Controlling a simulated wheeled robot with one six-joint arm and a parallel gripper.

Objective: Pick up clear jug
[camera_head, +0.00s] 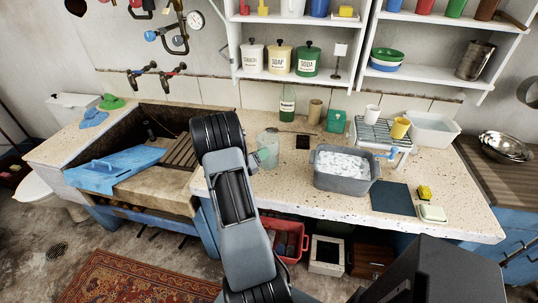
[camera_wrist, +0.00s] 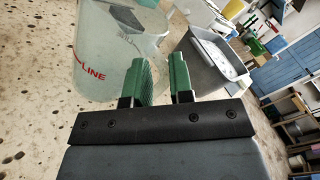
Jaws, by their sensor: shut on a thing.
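The clear jug (camera_head: 269,146) stands on the speckled counter, just right of my arm in the head view. It fills the upper left of the wrist view (camera_wrist: 105,52), with red lettering on its wall. My gripper (camera_wrist: 162,72) has green-padded fingers at the jug's right side in the wrist view, shut on the jug at its handle side. The grip point is partly hidden by the fingers. In the head view my own arm hides the gripper.
A grey tub (camera_head: 343,170) of foamy water stands right of the jug. A green-labelled bottle (camera_head: 287,103) stands behind the jug. The stone sink (camera_head: 165,118) lies left.

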